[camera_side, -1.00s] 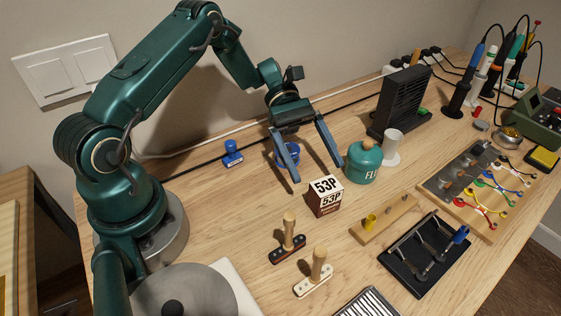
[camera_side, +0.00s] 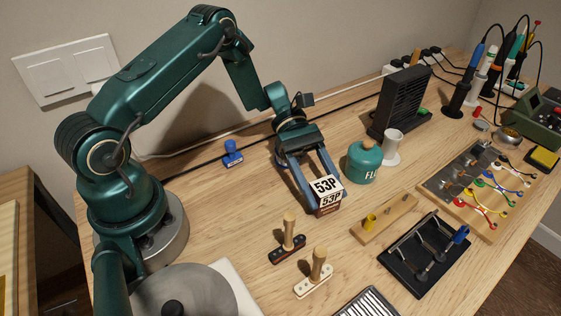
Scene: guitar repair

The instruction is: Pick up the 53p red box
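The 53P box (camera_side: 327,199) stands on the wooden table, with a white top, black "53P" lettering and a dark red-brown lower part. My gripper (camera_side: 326,188) is lowered at the box, its two blue-grey fingers spread. One finger is at the box's left side. I cannot tell whether the fingers touch the box. The box still rests on the table.
A green flux pot (camera_side: 364,162) and a white cup (camera_side: 392,146) stand close to the right. A wooden block with a yellow piece (camera_side: 384,219) lies right of the box. Two wooden-handled stamps (camera_side: 288,238) stand in front. A blue stamp (camera_side: 232,153) is at the left.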

